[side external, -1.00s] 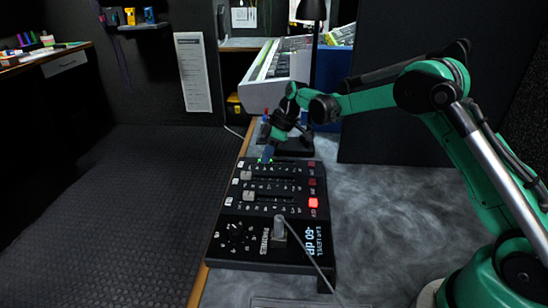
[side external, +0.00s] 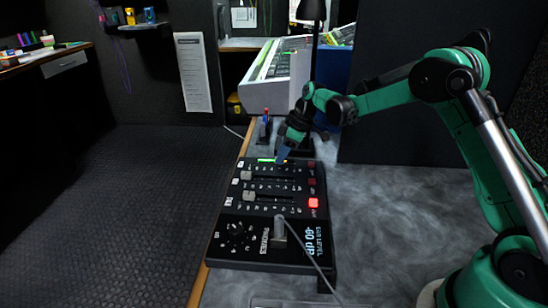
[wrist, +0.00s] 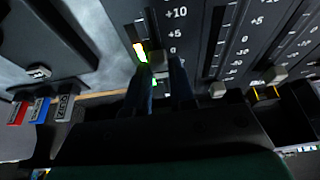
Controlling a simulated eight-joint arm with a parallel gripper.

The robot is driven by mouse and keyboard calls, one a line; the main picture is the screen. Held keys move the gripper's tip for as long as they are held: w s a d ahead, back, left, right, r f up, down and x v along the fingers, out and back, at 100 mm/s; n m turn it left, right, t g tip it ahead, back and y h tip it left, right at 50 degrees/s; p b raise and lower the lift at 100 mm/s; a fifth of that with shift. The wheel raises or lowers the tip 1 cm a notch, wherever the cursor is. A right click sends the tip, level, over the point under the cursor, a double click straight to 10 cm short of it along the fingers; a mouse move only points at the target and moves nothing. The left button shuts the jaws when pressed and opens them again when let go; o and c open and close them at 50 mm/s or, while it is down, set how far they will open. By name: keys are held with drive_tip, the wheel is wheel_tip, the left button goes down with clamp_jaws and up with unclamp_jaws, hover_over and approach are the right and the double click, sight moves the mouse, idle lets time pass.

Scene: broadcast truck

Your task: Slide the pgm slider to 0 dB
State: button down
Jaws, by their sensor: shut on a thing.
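The black mixer panel (side external: 225,248) lies on the grey table with several slider rows. My gripper (side external: 283,158) is down at the far-end slider row. In the wrist view my gripper's two blue-grey fingers (wrist: 160,80) are shut around a grey slider knob (wrist: 158,61), which shows between them. The knob appears close to the printed 0 mark, slightly on the near side of it; the angle hides its exact alignment. The fingers cover part of its track. The pgm label is not readable in either view.
Other slider knobs stand in neighbouring rows (side external: 247,176) and (side external: 249,196). A red button (side external: 313,203) glows on the panel. A cable (side external: 305,255) crosses its near end. A black stand (side external: 312,90) rises behind my gripper. Small coloured connectors (wrist: 40,108) show in the wrist view.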

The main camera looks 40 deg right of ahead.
sight(291, 165)
drive_tip(key=c, duration=0.7)
unclamp_jaws()
drive_tip(key=shift+r, duration=0.1)
drive_tip(key=shift+v, duration=2.8)
drive_tip(key=shift+s+a+r, duration=0.1)
drive_tip(key=shift+s, duration=0.05)
drive_tip(key=s+a+r+m+t+h, duration=0.1)
drive_tip(key=s+a+r+m+h, duration=0.1)
drive_tip(key=s+a+r+m, duration=0.45)
drive_tip(key=s+t, duration=0.1)
drive_tip(key=s, duration=0.2)
drive_tip(key=s+a+f+m+t, duration=0.1)
drive_tip(key=s, duration=0.3)
drive_tip(key=s+f+m+t+h, duration=0.1)
drive_tip(key=s, duration=0.3)
drive_tip(key=shift+s+a+m, duration=0.15)
drive_tip(key=shift+a+m, duration=0.1)
